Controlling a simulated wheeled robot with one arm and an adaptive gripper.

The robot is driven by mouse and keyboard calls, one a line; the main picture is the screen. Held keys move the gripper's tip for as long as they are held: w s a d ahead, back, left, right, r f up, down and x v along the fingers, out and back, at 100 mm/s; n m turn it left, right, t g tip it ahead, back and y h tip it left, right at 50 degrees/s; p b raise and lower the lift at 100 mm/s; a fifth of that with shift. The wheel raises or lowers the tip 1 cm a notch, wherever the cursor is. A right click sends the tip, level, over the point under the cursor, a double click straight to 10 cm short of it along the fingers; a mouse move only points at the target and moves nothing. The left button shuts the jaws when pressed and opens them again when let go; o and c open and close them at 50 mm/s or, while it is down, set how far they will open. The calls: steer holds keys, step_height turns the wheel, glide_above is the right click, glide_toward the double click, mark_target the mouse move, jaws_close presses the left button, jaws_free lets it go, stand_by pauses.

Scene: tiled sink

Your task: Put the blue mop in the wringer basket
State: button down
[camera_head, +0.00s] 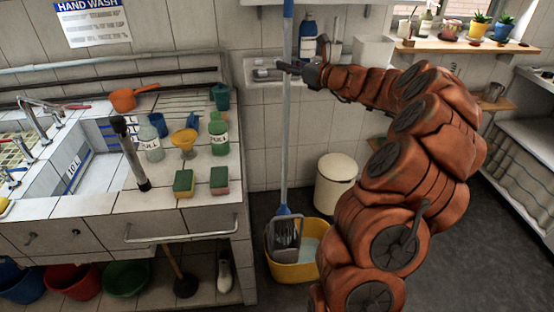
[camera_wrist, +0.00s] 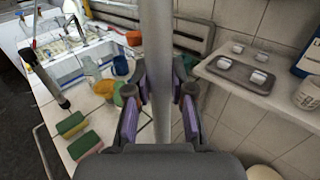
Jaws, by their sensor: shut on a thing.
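The mop's long pale-blue pole (camera_head: 286,140) stands nearly upright, with a blue collar low down. My gripper (camera_head: 290,68) is closed around the upper pole. In the wrist view the pole (camera_wrist: 158,40) runs between the purple-padded fingers of my gripper (camera_wrist: 160,96). The grey wringer basket (camera_head: 285,236) sits at the back left of the yellow bucket (camera_head: 297,272), which stands on the floor with water in it. The blue collar shows just above the basket. The mop head is hidden, and I cannot tell whether it is inside the basket or behind it.
A tiled sink counter (camera_head: 160,196) with bottles and sponges is left of the bucket. A cream bin (camera_head: 336,180) stands behind it to the right. A wall shelf with a soap tray (camera_wrist: 240,76) is close to my gripper. Dark floor is clear at right.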

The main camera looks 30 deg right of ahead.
mark_target(286, 115)
step_height(286, 115, down, 17)
steer(key=p, duration=0.2)
steer(key=shift+p, duration=0.4)
stand_by(0.3)
steer(key=c, duration=1.5)
jaws_free()
steer(key=shift+f, duration=0.15)
steer(key=o, duration=0.5)
steer(key=b+v, duration=0.2)
steer(key=v, duration=1)
steer(key=shift+a+b, duration=0.1)
steer(key=shift+b, duration=0.25)
